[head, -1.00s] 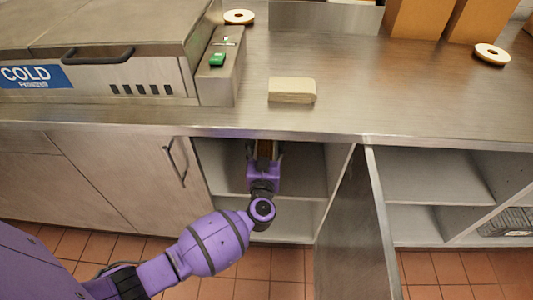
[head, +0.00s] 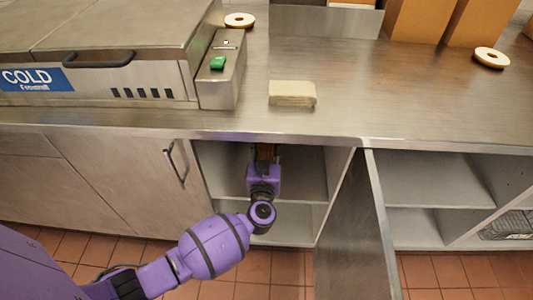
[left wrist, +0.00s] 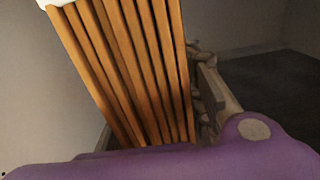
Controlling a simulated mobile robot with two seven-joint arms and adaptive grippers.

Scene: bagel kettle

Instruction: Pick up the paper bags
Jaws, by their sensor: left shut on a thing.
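The paper bags (left wrist: 125,70) show as a stack of brown folded edges in the left wrist view, with a white patch at the top left corner. In the head view only a small brown part of them (head: 265,153) shows inside the open cabinet, under the counter edge. My left gripper (head: 264,162) reaches into this cabinet and is shut on the bags. In the left wrist view its finger lies along the right side of the stack. The counter hides the bags' far part in the head view. My right gripper is not in view.
The cabinet door (head: 355,235) stands open just right of my left arm. A metal shelf (head: 310,186) crosses the cabinet. On the counter (head: 400,95) are a tan stack (head: 292,93), tape rolls and a cold unit (head: 110,60). The counter's middle right is clear.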

